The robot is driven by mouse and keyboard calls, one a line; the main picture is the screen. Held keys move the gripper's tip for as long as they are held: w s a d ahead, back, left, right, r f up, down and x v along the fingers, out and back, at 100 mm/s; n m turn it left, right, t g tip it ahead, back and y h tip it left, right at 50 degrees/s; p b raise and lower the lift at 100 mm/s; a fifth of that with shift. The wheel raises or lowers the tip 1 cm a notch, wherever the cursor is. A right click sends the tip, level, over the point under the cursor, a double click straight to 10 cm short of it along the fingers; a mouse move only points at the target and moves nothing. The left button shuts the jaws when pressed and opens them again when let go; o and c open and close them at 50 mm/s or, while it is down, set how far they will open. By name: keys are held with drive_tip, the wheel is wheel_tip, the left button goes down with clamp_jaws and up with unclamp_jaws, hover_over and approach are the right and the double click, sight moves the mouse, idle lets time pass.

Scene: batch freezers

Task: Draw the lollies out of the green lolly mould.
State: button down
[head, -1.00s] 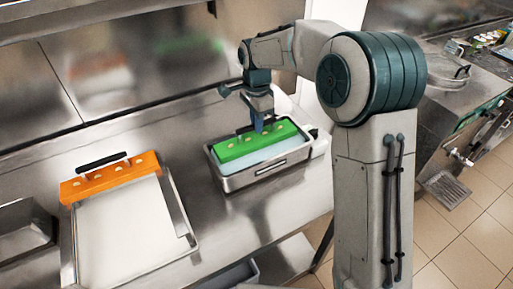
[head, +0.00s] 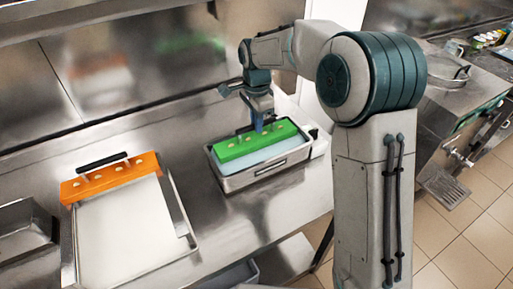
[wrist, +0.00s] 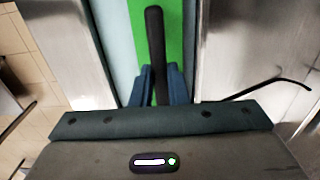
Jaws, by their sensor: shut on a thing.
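The green lolly mould (head: 236,148) is a long block with small pale dots along its top. It sits in a steel bath (head: 262,176) with pale blue liquid along its front side. My gripper (head: 258,127) is above the mould, fingers pointing down. In the wrist view, my blue fingers (wrist: 160,85) are on both sides of the mould's black handle (wrist: 155,42), shut on it. The green top (wrist: 176,28) shows beneath the handle. Lolly bodies are hidden inside the mould; whether the mould is lifted at all I cannot tell.
An orange mould (head: 112,177) with a black handle lies across the back of a white-surfaced tray (head: 125,235) at left. Steel counter separates tray and bath. A steel pan (head: 22,232) is at the far left. The back wall is close behind the bath.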

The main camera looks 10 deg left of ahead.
drive_tip(key=shift+r+p, duration=0.95)
drive_tip(key=shift+r, duration=0.55)
wheel_tip(320, 180, up, 7)
drive_tip(key=p, duration=0.5)
drive_tip(key=shift+r, duration=0.2)
idle(0.6)
